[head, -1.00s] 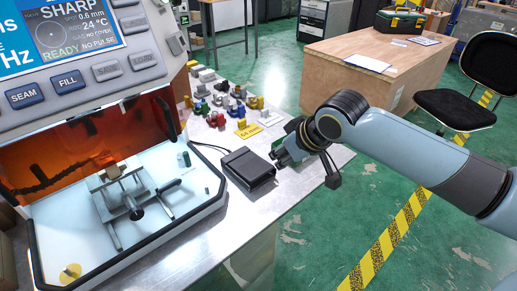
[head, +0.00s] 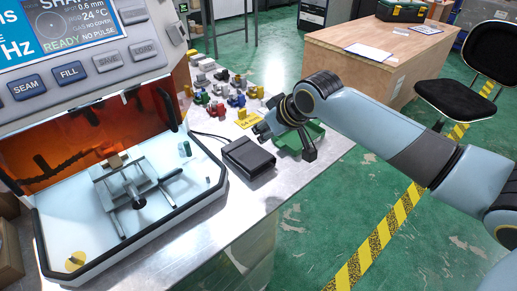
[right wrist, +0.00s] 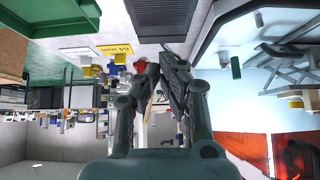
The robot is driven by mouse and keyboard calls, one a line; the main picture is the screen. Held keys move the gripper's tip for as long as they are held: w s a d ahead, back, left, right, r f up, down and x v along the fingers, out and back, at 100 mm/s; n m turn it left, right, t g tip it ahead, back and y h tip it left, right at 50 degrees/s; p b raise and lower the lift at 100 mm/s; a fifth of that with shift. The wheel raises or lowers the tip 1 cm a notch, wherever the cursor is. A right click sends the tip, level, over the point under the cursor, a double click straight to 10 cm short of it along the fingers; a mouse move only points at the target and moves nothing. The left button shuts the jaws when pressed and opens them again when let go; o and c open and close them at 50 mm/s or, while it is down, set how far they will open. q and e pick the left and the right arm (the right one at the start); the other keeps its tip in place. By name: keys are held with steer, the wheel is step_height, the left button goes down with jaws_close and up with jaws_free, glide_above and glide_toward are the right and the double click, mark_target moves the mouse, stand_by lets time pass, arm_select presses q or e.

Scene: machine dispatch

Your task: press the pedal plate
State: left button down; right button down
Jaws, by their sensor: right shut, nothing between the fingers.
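The pedal (head: 248,157) is a black box with a ribbed dark top plate, lying on the metal table with a cable at its back. It also shows at the top of the right wrist view (right wrist: 160,18). My right gripper (head: 262,130) is just behind and right of the pedal in the head view, with its fingers partly hidden by the wrist. In the right wrist view its fingertips (right wrist: 160,58) are close together with nothing between them, apart from the pedal. My left gripper is in neither view.
A green tray (head: 312,137) lies under my right wrist at the table's right edge. A yellow label (head: 247,119) and several small coloured parts stand behind. The open machine chamber (head: 90,235) with a fixture is left of the pedal. Bare table lies in front of the pedal.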

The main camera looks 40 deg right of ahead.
mark_target(257, 157)
steer(key=x, duration=0.4)
step_height(257, 157, down, 2)
steer(key=shift+s+f, duration=0.15)
steer(key=shift+f, duration=0.1)
steer(key=shift+s+f, duration=0.1)
steer(key=shift+f, duration=0.6)
steer(key=shift+f, duration=0.1)
steer(key=shift+s+f+t+b, duration=0.3)
steer(key=shift+f+t+b, duration=0.2)
steer(key=shift+f+b, duration=0.1)
steer(key=shift+s+f, duration=0.15)
steer(key=shift+f, duration=0.05)
